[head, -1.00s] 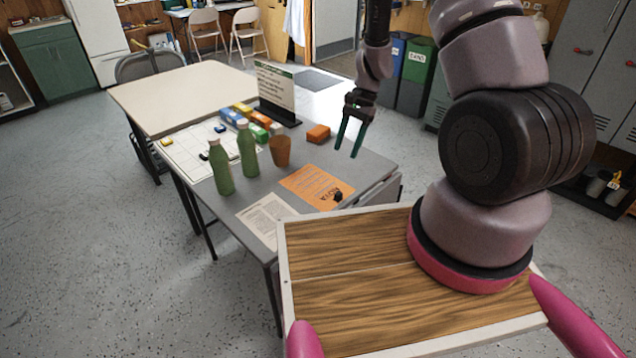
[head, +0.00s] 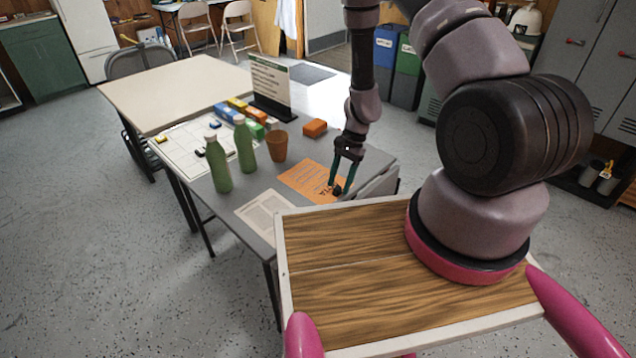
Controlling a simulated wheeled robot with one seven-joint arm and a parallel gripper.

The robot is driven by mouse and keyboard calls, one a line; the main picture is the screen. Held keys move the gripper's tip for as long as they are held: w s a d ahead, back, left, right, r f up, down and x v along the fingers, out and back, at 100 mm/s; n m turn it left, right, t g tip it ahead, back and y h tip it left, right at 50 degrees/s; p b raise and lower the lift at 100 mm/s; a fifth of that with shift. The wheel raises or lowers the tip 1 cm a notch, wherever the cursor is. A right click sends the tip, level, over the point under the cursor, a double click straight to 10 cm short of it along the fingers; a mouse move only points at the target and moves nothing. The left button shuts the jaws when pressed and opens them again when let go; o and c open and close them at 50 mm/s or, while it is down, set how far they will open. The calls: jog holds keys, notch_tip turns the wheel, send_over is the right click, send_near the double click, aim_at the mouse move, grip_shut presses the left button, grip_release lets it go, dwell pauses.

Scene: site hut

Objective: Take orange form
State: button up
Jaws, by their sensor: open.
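The orange form (head: 303,177) lies flat on the grey table, near its right edge, with dark print on it. A small dark object (head: 337,191) sits on its right end. My gripper (head: 342,188) is open, pointing down, with its green fingertips over the form's right end by the dark object. I cannot tell whether the fingertips touch the form or the dark object. The gripper partly covers that end of the form.
On the grey table (head: 235,196) are a white printed sheet (head: 264,215), two green bottles (head: 217,165), a brown cup (head: 277,147), an orange block (head: 315,128), a sign (head: 270,84) and several coloured blocks. A wooden tray top (head: 345,245) fills the front.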

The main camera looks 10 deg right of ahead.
jog(key=shift+s+a+f, duration=0.1)
jog(key=shift+f, duration=0.3)
jog(key=shift+c, duration=0.3)
grip_shut()
jog(key=shift+r, duration=0.1)
